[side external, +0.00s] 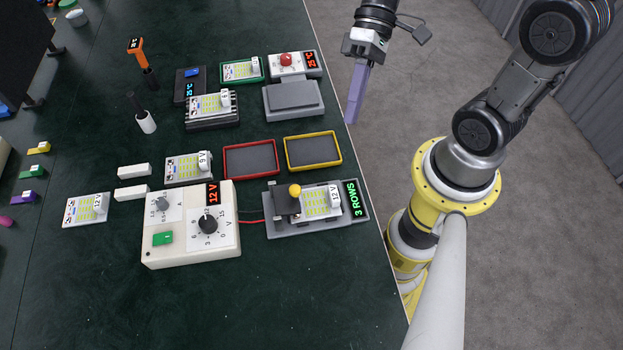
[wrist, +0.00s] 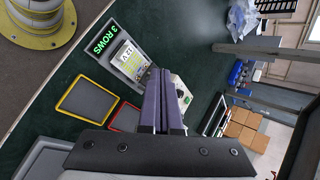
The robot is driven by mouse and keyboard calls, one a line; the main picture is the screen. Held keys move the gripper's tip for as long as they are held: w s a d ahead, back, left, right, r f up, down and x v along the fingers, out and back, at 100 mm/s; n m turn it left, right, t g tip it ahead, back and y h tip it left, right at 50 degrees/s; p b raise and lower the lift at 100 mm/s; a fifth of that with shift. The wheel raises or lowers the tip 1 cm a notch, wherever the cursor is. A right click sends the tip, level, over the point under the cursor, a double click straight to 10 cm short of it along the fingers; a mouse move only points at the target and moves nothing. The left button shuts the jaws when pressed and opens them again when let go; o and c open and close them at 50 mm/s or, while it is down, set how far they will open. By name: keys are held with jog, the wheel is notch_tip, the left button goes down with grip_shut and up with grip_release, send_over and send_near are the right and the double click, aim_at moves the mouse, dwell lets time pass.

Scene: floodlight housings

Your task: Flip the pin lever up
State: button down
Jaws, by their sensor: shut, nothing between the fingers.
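The pin lever (side external: 295,190) has a yellow knob and stands on the left part of a grey test fixture (side external: 275,232). A board marked 12 V (side external: 314,203) lies on the fixture beside the lever. A green "3 ROWS" display (side external: 355,198) is at the fixture's right end and also shows in the wrist view (wrist: 103,41). My gripper (side external: 351,120) has long purple fingers, shut and empty. It hangs by the table's right edge, well behind and to the right of the lever. In the wrist view the fingers (wrist: 162,75) stand in front of the scene, and the lever cannot be made out.
A white power supply (side external: 160,252) reading 12 V stands left of the fixture, joined by a red wire (side external: 251,221). Empty red (side external: 225,163) and yellow (side external: 314,138) trays lie behind the fixture. A grey box (side external: 293,115) stands farther back. The table front is clear.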

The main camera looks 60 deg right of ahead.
jog(key=f+m+t+y, duration=0.2)
jog(key=f+m+y, duration=0.1)
jog(key=f+m, duration=0.2)
jog(key=f+m+t+y, duration=0.2)
jog(key=f+m+t, duration=0.1)
jog(key=f+m, duration=0.3)
jog(key=d+f+m+t+y, duration=0.1)
jog(key=f+m+t+y, duration=0.2)
jog(key=f+m, duration=0.2)
jog(key=shift+s+f+y, duration=0.15)
jog(key=shift+f+y, duration=0.05)
jog(key=shift+y, duration=0.1)
jog(key=shift+s+f+m+t, duration=0.15)
jog(key=shift+s+m+t, duration=0.1)
jog(key=shift+m+t, duration=0.25)
jog(key=shift+d+m, duration=0.1)
jog(key=shift+m, duration=0.3)
jog(key=shift+t, duration=0.4)
send_near(287, 196)
jog(key=shift+w+a+r, duration=0.25)
jog(key=shift+a, duration=0.45)
jog(key=shift+w+a+r, duration=0.25)
jog(key=shift+a+r, duration=0.05)
jog(key=shift+a, duration=0.4)
jog(key=shift+w+a+r, duration=0.25)
jog(key=shift+a, duration=0.45)
